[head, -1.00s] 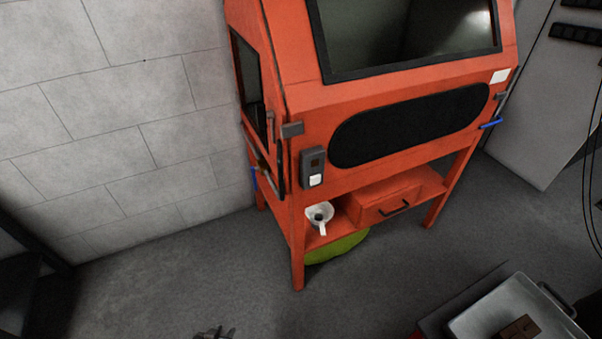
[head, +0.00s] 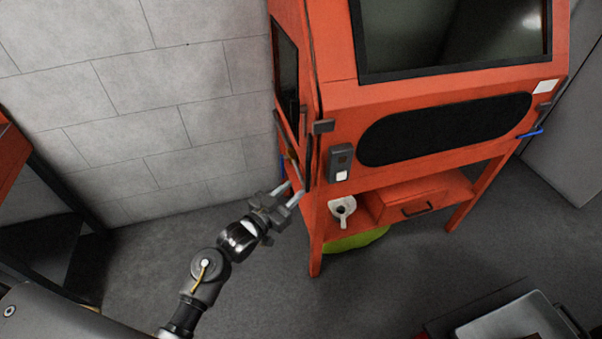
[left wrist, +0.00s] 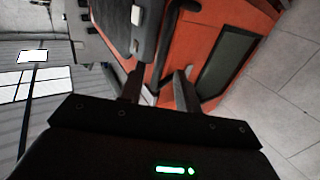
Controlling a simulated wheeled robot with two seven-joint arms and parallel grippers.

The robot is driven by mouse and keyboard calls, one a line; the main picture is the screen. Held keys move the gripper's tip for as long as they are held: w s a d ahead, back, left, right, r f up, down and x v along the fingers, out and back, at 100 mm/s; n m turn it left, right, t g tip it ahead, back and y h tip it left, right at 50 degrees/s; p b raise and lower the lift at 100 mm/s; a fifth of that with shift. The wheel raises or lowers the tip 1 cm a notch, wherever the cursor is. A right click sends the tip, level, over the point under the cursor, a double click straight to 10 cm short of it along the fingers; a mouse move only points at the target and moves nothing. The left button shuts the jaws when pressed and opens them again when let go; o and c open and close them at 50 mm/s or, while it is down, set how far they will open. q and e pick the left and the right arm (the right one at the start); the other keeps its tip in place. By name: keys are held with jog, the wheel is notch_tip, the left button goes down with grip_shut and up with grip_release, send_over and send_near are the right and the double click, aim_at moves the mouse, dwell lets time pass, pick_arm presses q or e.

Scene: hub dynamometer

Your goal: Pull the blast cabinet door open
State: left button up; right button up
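The orange blast cabinet (head: 330,105) stands against the block wall. Its door, on the narrow left side, has a dark window (head: 285,65) and looks closed. Dark bars and a lever-like fitting (head: 292,160) show along the door's front edge; which is the handle is hard to tell. My left gripper (head: 290,192) is open just below this fitting, by the cabinet's left front corner. In the left wrist view, the two fingers (left wrist: 160,82) are apart, with orange cabinet and the dark side window (left wrist: 228,62) beyond. Contact cannot be told. My right gripper is not in view.
A grey switch box (head: 340,162) is on the cabinet front. A drawer (head: 415,202) and a white funnel-like part (head: 342,208) are on the lower shelf, with a green round thing (head: 358,240) beneath. A metal tray (head: 515,322) is at lower right. Floor left of the cabinet is clear.

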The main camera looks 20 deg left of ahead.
aim_at(308, 176)
pick_arm(q)
jog(key=p+x, duration=0.1)
jog(key=x, duration=0.7)
jog(key=shift+a, duration=0.1)
grip_shut()
